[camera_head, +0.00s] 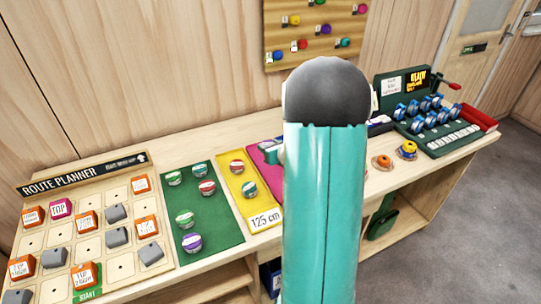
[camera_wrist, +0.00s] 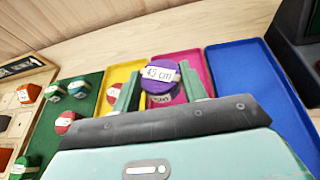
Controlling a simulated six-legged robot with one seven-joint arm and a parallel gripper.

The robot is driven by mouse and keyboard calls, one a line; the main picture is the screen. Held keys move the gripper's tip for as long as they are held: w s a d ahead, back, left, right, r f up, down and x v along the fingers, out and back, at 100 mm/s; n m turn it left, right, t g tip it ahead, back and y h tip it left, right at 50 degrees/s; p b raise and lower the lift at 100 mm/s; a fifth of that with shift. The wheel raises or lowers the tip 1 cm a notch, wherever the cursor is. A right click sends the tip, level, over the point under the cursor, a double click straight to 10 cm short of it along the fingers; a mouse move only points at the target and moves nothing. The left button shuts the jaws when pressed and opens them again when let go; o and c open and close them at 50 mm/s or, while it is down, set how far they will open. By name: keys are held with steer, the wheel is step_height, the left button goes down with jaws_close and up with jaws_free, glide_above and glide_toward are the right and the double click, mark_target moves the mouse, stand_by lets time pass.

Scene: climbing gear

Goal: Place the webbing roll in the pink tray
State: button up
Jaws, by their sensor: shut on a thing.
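The webbing roll (camera_wrist: 160,85) is purple with a white "45 cm" label. In the wrist view it sits between the two teal fingers of my gripper (camera_wrist: 158,90), which is shut on it. The pink tray (camera_wrist: 186,60) lies behind and under the roll in that view. A second white label shows just below the held roll; I cannot tell whether it belongs to another roll. In the head view my arm covers most of the pink tray (camera_head: 264,147) and hides the held roll. The gap between roll and tray cannot be judged.
The yellow tray (camera_head: 231,170) left of the pink one holds two rolls and a "125 cm" card. A green mat (camera_head: 222,219) holds several rolls. The blue tray (camera_wrist: 245,70) to the right looks empty. A route planner board (camera_head: 70,240) stands left, a gear rack (camera_head: 440,130) right.

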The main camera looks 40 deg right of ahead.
steer(key=f, duration=0.1)
steer(key=w+d+f, duration=0.2)
steer(key=shift+f, duration=0.15)
steer(key=shift+w+d+f, duration=0.1)
steer(key=shift+w+f, duration=0.05)
steer(key=shift+f, duration=1.5)
steer(key=shift+f, duration=0.1)
steer(key=o, duration=1)
